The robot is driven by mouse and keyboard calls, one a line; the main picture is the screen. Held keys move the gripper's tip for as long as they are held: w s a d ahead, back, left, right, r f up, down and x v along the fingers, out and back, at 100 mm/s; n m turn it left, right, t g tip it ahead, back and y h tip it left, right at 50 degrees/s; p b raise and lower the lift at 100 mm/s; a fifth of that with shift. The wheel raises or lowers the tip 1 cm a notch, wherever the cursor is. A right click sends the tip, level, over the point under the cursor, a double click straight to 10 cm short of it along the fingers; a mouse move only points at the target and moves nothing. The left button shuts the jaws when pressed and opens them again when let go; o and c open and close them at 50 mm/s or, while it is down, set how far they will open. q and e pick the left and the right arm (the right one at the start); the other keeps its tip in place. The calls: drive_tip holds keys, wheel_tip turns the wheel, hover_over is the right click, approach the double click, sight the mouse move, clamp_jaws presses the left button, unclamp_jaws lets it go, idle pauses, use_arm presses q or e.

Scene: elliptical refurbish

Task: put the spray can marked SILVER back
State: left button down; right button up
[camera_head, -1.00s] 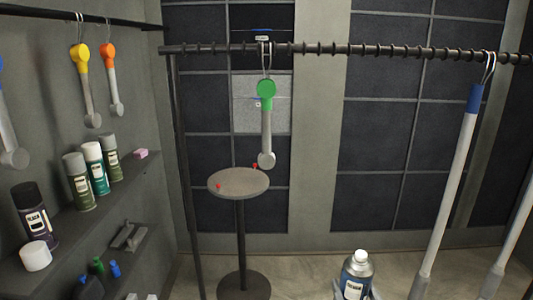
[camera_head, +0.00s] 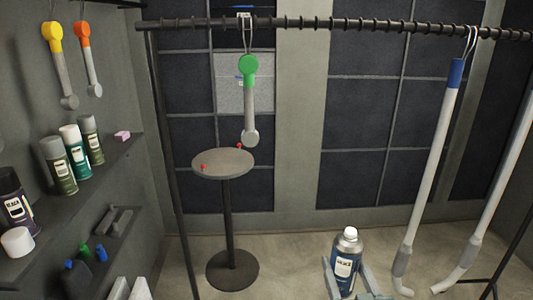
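A spray can (camera_head: 347,262) with a blue-grey body, white nozzle top and a pale label stands upright at the lower right of centre; the label's word is too small to read surely. My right gripper (camera_head: 350,284) comes up from the bottom edge, with one finger on each side of the can, and appears shut on it. My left gripper is out of view. On the left wall's upper shelf (camera_head: 112,160) stand a dark can (camera_head: 15,208) without its cap, a grey-capped green can (camera_head: 57,168), a white-capped teal can (camera_head: 76,155) and another grey-capped can (camera_head: 91,142).
A white cap (camera_head: 17,242) and a pink block (camera_head: 122,136) also lie on the shelf. A lower shelf holds small bottles (camera_head: 85,250). A round stand (camera_head: 222,163) with red knobs is ahead. A rail (camera_head: 330,22) carries a green-headed tool (camera_head: 249,95) and long white tubes (camera_head: 433,160).

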drive_tip(key=s+f, duration=0.3)
drive_tip(key=s, duration=0.6)
drive_tip(key=shift+s+f, duration=0.2)
drive_tip(key=shift+s, duration=0.05)
drive_tip(key=shift+a, duration=0.1)
